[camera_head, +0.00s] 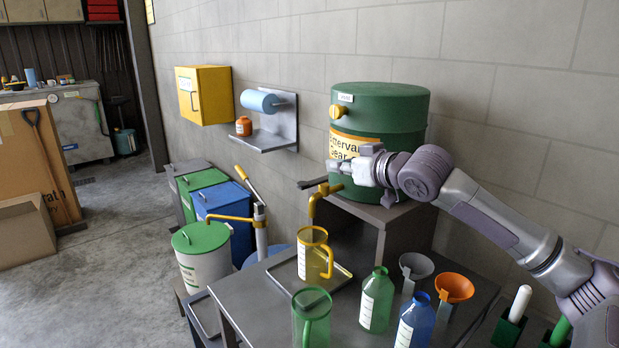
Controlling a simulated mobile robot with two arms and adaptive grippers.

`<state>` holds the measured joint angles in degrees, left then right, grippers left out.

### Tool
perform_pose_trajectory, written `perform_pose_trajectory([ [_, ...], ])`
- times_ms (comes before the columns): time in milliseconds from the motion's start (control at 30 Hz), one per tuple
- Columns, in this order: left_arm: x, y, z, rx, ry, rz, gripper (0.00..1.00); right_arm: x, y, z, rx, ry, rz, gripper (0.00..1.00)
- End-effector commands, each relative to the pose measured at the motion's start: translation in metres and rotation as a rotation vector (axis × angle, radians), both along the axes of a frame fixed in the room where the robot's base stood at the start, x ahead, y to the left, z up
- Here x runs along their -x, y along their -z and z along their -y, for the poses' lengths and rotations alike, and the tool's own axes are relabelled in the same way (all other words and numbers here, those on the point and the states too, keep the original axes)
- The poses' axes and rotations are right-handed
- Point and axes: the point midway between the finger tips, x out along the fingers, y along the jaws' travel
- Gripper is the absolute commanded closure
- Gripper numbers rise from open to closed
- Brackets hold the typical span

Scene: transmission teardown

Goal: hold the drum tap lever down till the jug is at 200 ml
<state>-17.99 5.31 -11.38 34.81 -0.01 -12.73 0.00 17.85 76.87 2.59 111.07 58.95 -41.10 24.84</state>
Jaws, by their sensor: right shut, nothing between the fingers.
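The dark tap lever (311,183) sticks out to the left at the top of the tap. A clear yellow jug (313,262) with a white scale stands on the tray below the tap spout. Any liquid level in it is too small to tell. My right gripper (338,168) is shut and empty, in front of the drum, just above and right of the lever. Whether it touches the lever I cannot tell. My left gripper is out of view.
A green jug (311,322), a green bottle (377,300), a blue bottle (415,322), a grey funnel (416,268) and an orange funnel (454,288) stand on the table (255,318). A hand pump (259,225) and bins are to the left.

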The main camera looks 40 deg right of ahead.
Motion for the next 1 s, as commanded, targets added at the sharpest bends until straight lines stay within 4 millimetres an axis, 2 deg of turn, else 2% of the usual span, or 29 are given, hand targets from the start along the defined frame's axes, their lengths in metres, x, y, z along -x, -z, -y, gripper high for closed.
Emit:
perform_pose_trajectory([
  [167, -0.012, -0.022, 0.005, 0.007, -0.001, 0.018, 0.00, -0.019, -0.003, -0.004, -0.006, -0.004, 0.002, 1.00],
  [333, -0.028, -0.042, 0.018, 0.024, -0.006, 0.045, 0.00, -0.052, 0.005, -0.006, -0.008, -0.003, 0.001, 1.00],
  [567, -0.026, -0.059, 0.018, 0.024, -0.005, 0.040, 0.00, -0.093, 0.017, -0.010, -0.005, -0.003, 0.001, 1.00],
  [700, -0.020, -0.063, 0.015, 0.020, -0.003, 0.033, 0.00, -0.092, 0.042, -0.009, 0.001, -0.002, -0.006, 1.00],
  [800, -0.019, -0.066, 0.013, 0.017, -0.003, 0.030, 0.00, -0.092, 0.052, -0.009, 0.000, -0.003, -0.004, 1.00],
  [1000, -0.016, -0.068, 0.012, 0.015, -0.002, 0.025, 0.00, -0.092, 0.062, -0.009, 0.000, -0.003, -0.001, 1.00],
])
